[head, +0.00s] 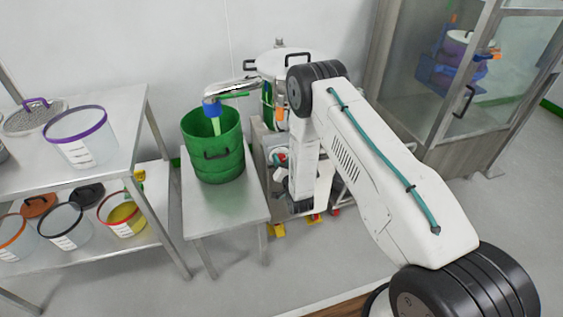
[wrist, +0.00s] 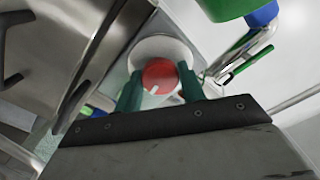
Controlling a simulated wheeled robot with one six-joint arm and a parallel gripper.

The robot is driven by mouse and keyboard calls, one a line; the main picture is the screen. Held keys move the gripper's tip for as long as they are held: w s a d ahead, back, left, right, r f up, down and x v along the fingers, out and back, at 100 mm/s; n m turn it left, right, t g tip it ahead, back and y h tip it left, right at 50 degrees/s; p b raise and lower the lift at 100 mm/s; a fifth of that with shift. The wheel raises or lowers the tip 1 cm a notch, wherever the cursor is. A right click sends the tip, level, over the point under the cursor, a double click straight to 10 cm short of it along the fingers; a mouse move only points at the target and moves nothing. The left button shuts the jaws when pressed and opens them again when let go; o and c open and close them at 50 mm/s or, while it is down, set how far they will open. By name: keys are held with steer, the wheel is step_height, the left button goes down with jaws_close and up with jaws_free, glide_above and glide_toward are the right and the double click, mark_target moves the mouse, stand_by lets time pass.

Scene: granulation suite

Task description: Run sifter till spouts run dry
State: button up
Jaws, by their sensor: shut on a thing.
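The sifter (head: 284,62) is a round, white-lidded machine behind my arm in the head view. Its metal spout (head: 232,88) reaches left and ends in a blue cuff (head: 211,107). A pale green strip (head: 216,126) hangs from the cuff into a green bin (head: 212,160); I cannot tell if it is flowing powder or a sleeve. In the wrist view, a red knob (wrist: 160,74) with a white mark sits on a pale round base. My gripper (wrist: 160,88) has its green fingers either side of the knob and is shut on it. My arm hides part of the sifter.
The green bin stands on a small steel table (head: 225,215). A steel rack (head: 130,170) on the left holds clear tubs with coloured rims and a sieve (head: 32,117). A glass-walled cabinet (head: 480,80) stands at right. Open floor shows in front of the small table.

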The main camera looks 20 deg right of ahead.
steer(key=shift+m, duration=1.1)
steer(key=o, duration=1)
steer(key=shift+c, duration=0.2)
steer(key=shift+s, duration=0.1)
steer(key=s, duration=0.7)
steer(key=shift+s, duration=0.35)
